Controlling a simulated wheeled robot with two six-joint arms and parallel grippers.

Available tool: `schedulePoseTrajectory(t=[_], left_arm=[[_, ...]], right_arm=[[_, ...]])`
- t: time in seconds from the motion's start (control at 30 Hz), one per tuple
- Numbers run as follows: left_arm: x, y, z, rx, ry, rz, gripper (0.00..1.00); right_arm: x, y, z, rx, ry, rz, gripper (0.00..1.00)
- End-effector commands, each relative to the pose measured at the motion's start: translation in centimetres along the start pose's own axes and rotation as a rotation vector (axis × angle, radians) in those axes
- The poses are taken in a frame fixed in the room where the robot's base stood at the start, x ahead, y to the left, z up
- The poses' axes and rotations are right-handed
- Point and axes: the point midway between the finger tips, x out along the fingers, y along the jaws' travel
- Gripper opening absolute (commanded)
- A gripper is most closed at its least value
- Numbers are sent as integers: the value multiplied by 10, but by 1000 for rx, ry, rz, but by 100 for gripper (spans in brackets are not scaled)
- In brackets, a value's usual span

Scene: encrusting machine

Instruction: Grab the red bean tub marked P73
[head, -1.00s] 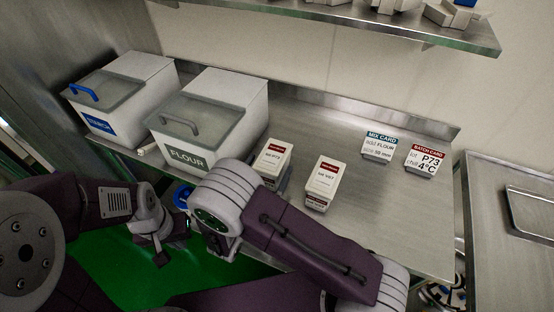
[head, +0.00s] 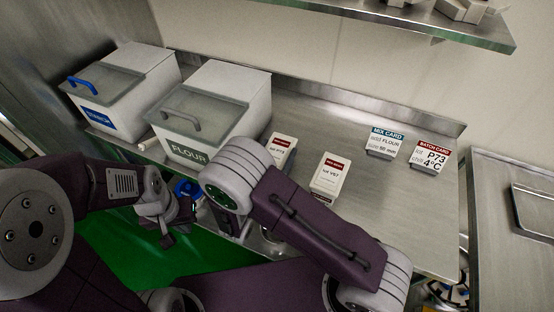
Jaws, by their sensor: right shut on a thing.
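The red bean tub marked P73 (head: 283,147) is a white tub with a dark red band on its label, at the table's front edge right of the flour bin. My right wrist and forearm hide its lower part. My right gripper (head: 268,180) is at this tub and shut on it, its fingers mostly hidden behind my wrist. A similar tub marked VE7 (head: 330,174) stands to the right, apart from it. The batch card (head: 429,157) reads P73, 4°C. My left gripper (head: 172,222) hangs at the left over the green floor, away from the tubs; its jaw opening is unclear.
A starch bin (head: 125,85) and a flour bin (head: 215,110) with lids stand at the table's left. A mix card (head: 384,143) stands beside the batch card. A shelf (head: 400,22) hangs above. The steel table (head: 390,210) is clear at the right.

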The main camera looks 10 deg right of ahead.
Motion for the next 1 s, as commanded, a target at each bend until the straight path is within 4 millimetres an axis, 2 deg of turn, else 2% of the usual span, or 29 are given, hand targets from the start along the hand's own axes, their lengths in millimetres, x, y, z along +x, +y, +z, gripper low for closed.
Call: schedulePoseTrajectory(t=[0.23,0.57,0.77,1.0], left_arm=[[0,0,0,0,0,0,0],[-4,0,0,0,0,0,0],[-5,0,0,0,0,0,0],[-8,0,-1,0,0,0,0]], right_arm=[[0,0,1,0,10,0,0],[-1,0,42,4,6,1,0],[-34,-2,59,3,5,6,0],[-81,-7,89,3,5,7,0]])
